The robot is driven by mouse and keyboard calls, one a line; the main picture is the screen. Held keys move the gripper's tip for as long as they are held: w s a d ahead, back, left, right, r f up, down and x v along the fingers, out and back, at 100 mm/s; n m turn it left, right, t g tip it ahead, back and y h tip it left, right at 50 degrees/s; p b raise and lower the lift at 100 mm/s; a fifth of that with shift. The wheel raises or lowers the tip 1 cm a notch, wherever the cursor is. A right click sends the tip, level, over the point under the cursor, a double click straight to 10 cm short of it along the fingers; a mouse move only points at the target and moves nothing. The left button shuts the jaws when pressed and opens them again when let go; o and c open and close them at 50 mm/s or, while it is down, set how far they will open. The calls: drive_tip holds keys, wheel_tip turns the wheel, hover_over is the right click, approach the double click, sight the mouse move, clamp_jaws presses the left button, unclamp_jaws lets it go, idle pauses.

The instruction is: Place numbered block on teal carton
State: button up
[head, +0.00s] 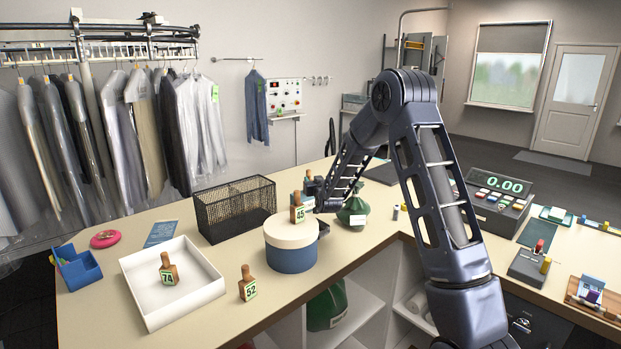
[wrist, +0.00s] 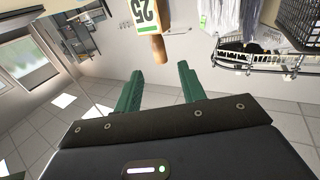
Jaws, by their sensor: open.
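A wooden block marked 45 (head: 297,214) stands upright on the cream lid of a round blue carton (head: 291,257), the carton nearest in colour to teal. Block 52 (head: 248,289) stands on the counter left of the carton. Block 74 (head: 168,274) stands in a white tray (head: 205,295). Another wooden block (head: 308,177) shows partly behind block 45. My gripper (head: 314,190) is by the carton, partly hidden. In the wrist view, my gripper (wrist: 161,72) is open and empty. A numbered block (wrist: 145,15) appears upside down beyond the fingertips, apart from them.
A black wire basket (head: 236,210) stands behind the carton. A green bag-like item (head: 352,212) with a white tag is right of it. A blue bin (head: 78,270) and pink item (head: 105,239) are at left. A price display and keypad (head: 498,199) stand at right. Counter front edge is near.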

drive_tip(key=s+d+r+m+g+h, duration=0.1)
drive_tip(key=s+d+r+g+h, duration=0.15)
drive_tip(key=s+d+r, duration=0.6)
drive_tip(key=s+d+r+g+h, duration=0.1)
drive_tip(key=s+d+r+g, duration=0.35)
drive_tip(key=s+d, duration=0.75)
drive_tip(key=s+d+m+g+h, duration=0.1)
drive_tip(key=s+d, duration=0.5)
drive_tip(key=s, duration=1)
drive_tip(key=s+d+m+g+h, duration=0.1)
drive_tip(key=s+d+g, duration=0.3)
drive_tip(key=s, duration=1.2)
drive_tip(key=d, duration=0.2)
drive_tip(key=shift+s+d+r+m+g, duration=0.15)
drive_tip(key=shift+s+d+m+g, duration=0.1)
drive_tip(key=shift+d+m+g, duration=0.1)
